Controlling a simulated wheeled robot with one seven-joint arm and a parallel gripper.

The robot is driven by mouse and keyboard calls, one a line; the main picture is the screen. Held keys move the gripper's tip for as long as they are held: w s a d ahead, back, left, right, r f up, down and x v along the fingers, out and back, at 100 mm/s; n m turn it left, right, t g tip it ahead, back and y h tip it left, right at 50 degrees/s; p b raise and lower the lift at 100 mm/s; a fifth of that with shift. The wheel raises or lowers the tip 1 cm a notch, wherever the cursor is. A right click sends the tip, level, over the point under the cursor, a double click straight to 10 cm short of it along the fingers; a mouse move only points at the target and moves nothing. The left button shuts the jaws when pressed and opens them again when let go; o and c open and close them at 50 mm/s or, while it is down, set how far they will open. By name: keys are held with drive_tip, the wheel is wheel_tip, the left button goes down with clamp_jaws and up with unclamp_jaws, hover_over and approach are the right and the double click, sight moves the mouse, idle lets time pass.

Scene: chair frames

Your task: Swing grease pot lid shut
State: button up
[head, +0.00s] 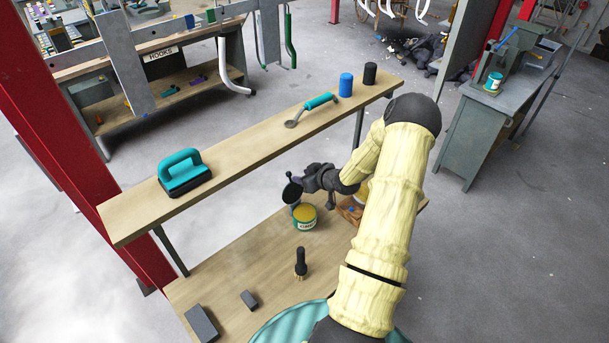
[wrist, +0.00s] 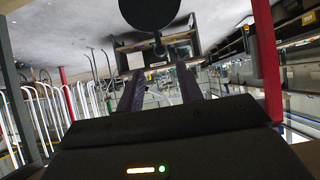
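The grease pot (head: 305,218) is a small green can with a pale label and yellow grease showing at its open top. It stands on the lower wooden shelf. Its dark round lid (head: 292,192) is up, at the upper left of the pot's mouth. The lid also fills the top of the wrist view (wrist: 152,10), with a small knob or tab below it. My gripper (head: 308,184) is just right of the lid and above the pot. In the wrist view its two fingers (wrist: 158,78) are apart with nothing visible between them. Whether a finger touches the lid I cannot tell.
A dark brush (head: 300,262) and two dark blocks stand on the lower shelf. A wooden box (head: 350,210) is partly hidden behind my arm.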

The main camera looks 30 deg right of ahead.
sight(291, 174)
drive_tip(key=shift+w+f, duration=0.1)
drive_tip(key=b+x, duration=0.4)
drive_tip(key=x, duration=0.4)
drive_tip(key=shift+a+f, duration=0.1)
drive_tip(key=c, duration=0.6)
drive_tip(key=shift+r, duration=0.25)
drive_tip(key=shift+c, duration=0.2)
